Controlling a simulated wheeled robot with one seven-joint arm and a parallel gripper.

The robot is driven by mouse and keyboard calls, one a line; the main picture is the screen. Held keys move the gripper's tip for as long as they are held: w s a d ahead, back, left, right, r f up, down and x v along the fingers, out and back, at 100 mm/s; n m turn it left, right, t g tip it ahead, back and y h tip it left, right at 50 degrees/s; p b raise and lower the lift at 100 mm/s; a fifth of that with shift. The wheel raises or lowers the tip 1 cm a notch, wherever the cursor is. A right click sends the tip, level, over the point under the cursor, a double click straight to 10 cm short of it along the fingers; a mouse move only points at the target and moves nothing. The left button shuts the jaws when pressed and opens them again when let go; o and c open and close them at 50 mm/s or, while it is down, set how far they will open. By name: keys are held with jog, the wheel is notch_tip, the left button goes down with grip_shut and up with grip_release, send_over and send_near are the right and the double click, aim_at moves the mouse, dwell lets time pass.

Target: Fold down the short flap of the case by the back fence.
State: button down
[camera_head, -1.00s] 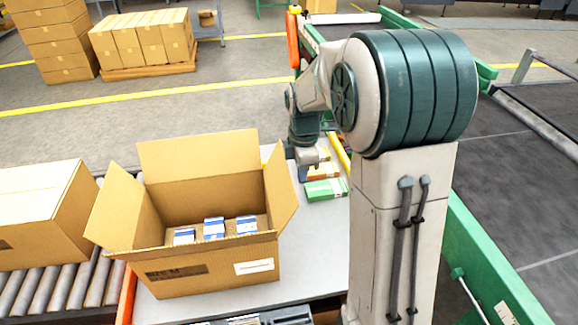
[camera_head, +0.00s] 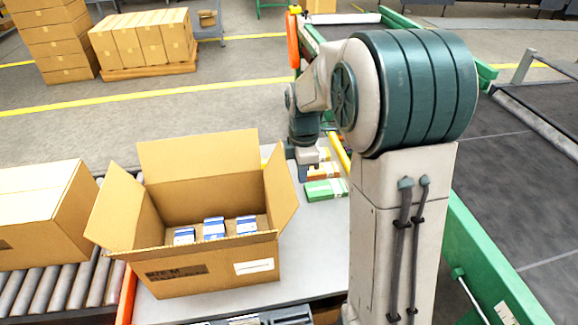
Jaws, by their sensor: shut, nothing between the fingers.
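The open case (camera_head: 215,272) is a brown cardboard box on a light table, with several small white and blue cartons (camera_head: 214,228) inside. Its short flap on the right (camera_head: 281,186) stands up, leaning outward. The short flap on the left (camera_head: 118,207) also leans outward. The long far flap (camera_head: 200,155) stands upright and the long near flap (camera_head: 205,244) tilts outward. My gripper (camera_head: 303,173) points down just right of the right short flap's upper edge. It is shut and empty; its fingertips are small here, and I cannot tell whether they touch the flap.
Green-and-white (camera_head: 325,190) and orange-and-white packs lie on the table right of my gripper. A closed carton (camera_head: 38,215) sits on the roller conveyor (camera_head: 65,285) at left. A yellow bar (camera_head: 340,152) and green frame stand beyond my arm.

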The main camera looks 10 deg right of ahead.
send_over(273, 194)
jog(key=shift+p, duration=0.3)
dwell(0.3)
